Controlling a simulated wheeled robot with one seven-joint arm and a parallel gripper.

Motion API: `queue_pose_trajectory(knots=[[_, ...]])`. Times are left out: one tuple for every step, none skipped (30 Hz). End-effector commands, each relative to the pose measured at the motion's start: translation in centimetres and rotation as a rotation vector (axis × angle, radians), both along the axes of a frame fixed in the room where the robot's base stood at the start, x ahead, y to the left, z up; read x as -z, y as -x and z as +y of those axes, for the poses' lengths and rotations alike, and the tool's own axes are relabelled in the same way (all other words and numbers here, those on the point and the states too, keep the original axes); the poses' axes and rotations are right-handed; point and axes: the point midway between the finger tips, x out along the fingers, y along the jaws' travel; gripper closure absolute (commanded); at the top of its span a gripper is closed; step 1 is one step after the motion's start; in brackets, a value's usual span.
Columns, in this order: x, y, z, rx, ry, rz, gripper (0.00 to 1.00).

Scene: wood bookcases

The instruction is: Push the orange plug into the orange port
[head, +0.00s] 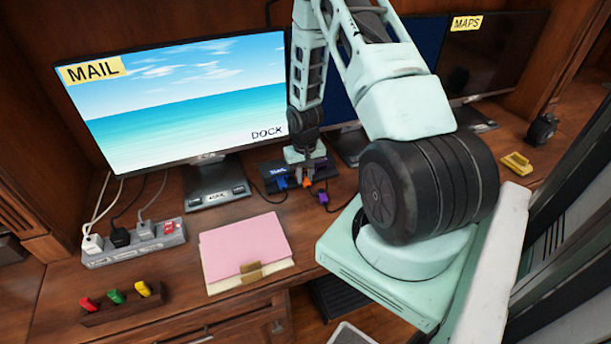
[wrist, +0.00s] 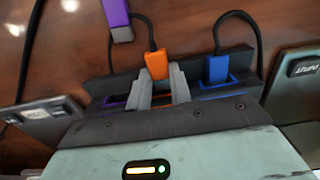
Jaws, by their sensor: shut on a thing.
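My gripper (wrist: 159,82) is shut on the orange plug (wrist: 156,65), with a grey finger on each side of it. The plug has a dark cable and also shows small in the head view (head: 307,183). It is at the dark dock (wrist: 240,62), in line with the middle slot between the purple port (wrist: 114,101) and the blue one. The orange port is largely hidden by my fingers, so I cannot tell how deep the plug sits. In the head view my gripper (head: 306,165) is over the dock (head: 325,168).
A blue plug (wrist: 218,68) sits at the dock's blue port. A loose purple plug (wrist: 118,18) lies on the desk nearby. Monitor stands flank the dock. A pink folder (head: 245,245) and a power strip (head: 135,243) lie to the left.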

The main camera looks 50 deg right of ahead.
Motion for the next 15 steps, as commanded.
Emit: queue_pose_trajectory(knots=[[0.00, -0.10, -0.06, 0.000, 0.000, 0.000, 1.00], [0.00, -0.15, -0.09, 0.001, 0.000, 0.000, 1.00], [0.00, -0.22, -0.14, 0.001, -0.001, 0.001, 1.00], [0.00, -0.28, -0.17, 0.001, -0.001, 0.001, 1.00], [0.00, -0.34, -0.21, 0.001, -0.001, 0.001, 1.00], [0.00, -0.43, -0.26, 0.001, -0.001, 0.001, 1.00], [0.00, -0.49, -0.30, 0.001, -0.001, 0.001, 1.00], [0.00, -0.56, -0.34, 0.001, -0.001, 0.001, 1.00], [0.00, -0.65, -0.40, 0.001, 0.000, 0.000, 1.00], [0.01, -0.72, -0.44, 0.001, 0.000, 0.000, 1.00], [0.01, -0.78, -0.48, 0.001, 0.000, 0.000, 1.00], [0.01, -0.86, -0.51, 0.001, -0.001, -0.001, 1.00], [0.02, -0.91, -0.56, 0.001, -0.001, -0.001, 1.00], [0.02, -0.96, -0.59, 0.001, -0.001, -0.001, 1.00], [0.02, -1.04, -0.64, 0.001, -0.001, 0.001, 1.00]])
